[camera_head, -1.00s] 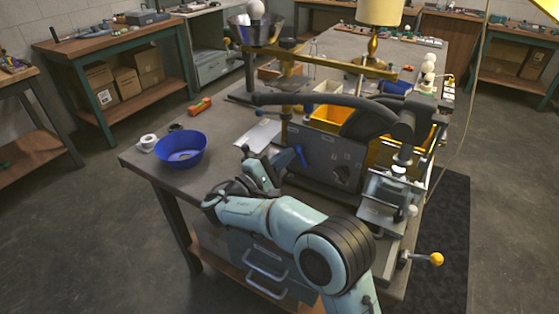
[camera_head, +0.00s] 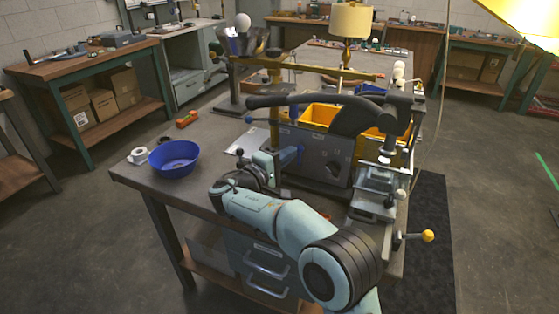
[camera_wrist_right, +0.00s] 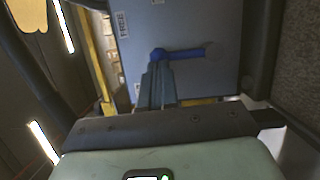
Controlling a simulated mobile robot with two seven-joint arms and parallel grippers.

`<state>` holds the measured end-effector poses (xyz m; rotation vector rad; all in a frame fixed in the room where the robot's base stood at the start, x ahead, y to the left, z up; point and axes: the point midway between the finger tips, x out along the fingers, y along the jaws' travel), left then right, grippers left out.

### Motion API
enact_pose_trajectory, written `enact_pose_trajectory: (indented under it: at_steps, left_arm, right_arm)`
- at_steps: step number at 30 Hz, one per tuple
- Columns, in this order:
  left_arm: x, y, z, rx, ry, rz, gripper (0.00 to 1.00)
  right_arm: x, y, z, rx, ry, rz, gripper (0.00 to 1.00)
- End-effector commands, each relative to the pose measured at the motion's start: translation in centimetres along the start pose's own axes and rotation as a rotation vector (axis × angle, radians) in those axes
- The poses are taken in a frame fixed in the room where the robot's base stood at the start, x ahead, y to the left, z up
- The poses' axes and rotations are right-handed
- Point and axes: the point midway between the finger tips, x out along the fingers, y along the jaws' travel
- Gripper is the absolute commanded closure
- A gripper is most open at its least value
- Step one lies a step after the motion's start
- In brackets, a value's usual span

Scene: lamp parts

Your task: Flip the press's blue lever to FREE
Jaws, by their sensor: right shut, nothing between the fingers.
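The press (camera_head: 325,165) is a dark grey box on the workbench. Its blue lever (camera_head: 289,156) is on the front face, partly hidden by my right gripper (camera_head: 282,161) in the head view. In the right wrist view the blue lever (camera_wrist_right: 185,52) runs sideways from a pivot at right to a round blue end at left. The FREE label (camera_wrist_right: 122,25) is above and left of that end. My right gripper (camera_wrist_right: 155,66) is shut and empty, its fingertips at the lever's round end; I cannot tell whether they touch. My left gripper is not in view.
A blue bowl (camera_head: 174,172) and a white roll (camera_head: 138,156) stand at the bench's left. A long dark handle (camera_head: 300,100) stretches over the press. Yellow bins (camera_head: 318,117) stand behind it. A yellow-knobbed crank (camera_head: 428,236) sticks out at right.

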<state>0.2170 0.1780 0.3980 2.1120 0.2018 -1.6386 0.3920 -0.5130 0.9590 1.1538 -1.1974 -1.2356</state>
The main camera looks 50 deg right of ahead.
Motion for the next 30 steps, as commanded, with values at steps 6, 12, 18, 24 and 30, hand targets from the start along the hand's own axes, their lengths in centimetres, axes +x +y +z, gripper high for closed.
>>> enact_pose_trajectory:
  at_steps: [6,12,18,24,30]
  left_arm:
    - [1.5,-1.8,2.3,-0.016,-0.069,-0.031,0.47]
    - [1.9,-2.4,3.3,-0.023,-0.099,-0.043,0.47]
    - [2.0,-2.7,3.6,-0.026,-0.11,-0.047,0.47]
    - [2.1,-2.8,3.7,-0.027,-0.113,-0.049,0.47]
    - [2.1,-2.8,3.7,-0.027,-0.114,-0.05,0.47]
  right_arm:
    - [0.4,0.1,1.1,0.172,-0.002,-0.054,1.0]
    - [0.6,0.1,1.7,0.272,0.0,-0.086,1.0]
    - [0.7,0.1,2.0,0.268,0.0,-0.083,1.0]
    - [0.7,0.1,2.1,0.267,0.001,-0.083,1.0]
    - [0.7,0.1,2.1,0.267,0.001,-0.083,1.0]
